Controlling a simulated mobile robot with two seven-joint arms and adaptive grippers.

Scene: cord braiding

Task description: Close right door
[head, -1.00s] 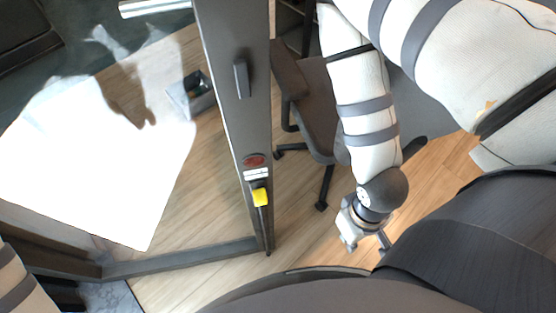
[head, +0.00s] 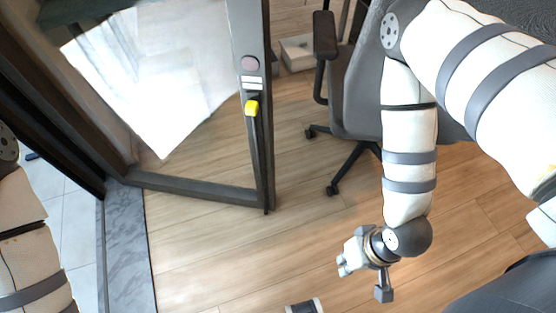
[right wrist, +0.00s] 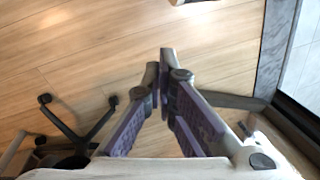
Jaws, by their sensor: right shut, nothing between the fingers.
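The glass door (head: 258,150) has a dark frame and stands open at an angle to the threshold, in the left half of the head view. Its frame bears a yellow piece (head: 252,107) and a round reddish mark above it. My right gripper (head: 343,264) hangs above the wood floor, to the right of and below the door's lower corner in the picture, apart from it. Its fingers (right wrist: 164,62) are together and empty in the right wrist view. My left arm shows at the lower left of the head view; its gripper is out of view.
An office chair (head: 362,95) stands right of the door, behind my right arm; its base (right wrist: 80,135) also shows in the right wrist view. A white box (head: 297,53) lies behind the door. A grey marble threshold (head: 125,245) runs at left. Wood floor between is clear.

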